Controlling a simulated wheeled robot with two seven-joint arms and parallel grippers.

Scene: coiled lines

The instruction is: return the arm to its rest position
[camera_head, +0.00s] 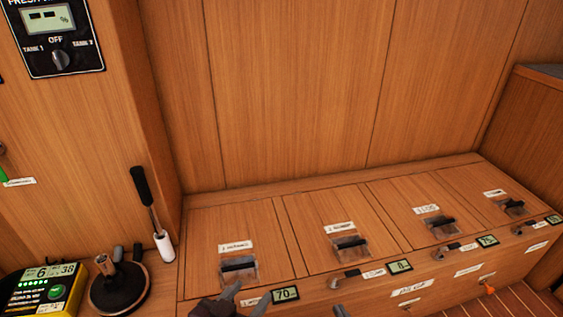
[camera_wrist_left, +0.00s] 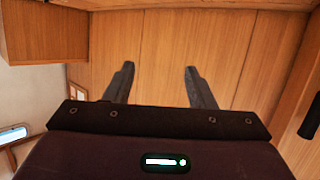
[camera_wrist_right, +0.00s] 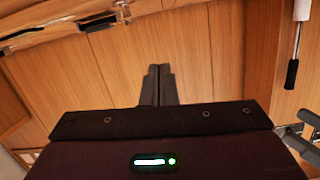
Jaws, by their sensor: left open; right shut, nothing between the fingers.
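My left gripper (camera_head: 243,296) is at the bottom edge of the head view, in front of the leftmost bench lid. In the left wrist view its two fingers (camera_wrist_left: 158,75) stand wide apart with nothing between them. Only a grey tip of my right gripper (camera_head: 340,311) shows at the bottom of the head view, to the right of the left one. In the right wrist view its fingers (camera_wrist_right: 159,72) are together and hold nothing. Most of both arms is out of the head view.
A wooden bench (camera_head: 325,275) has several lids with black handles, labels and small displays. A black-handled lever (camera_head: 146,195), a black round-based device (camera_head: 119,287) and a yellow-black meter (camera_head: 45,290) stand at left. A tank panel (camera_head: 57,38) hangs above.

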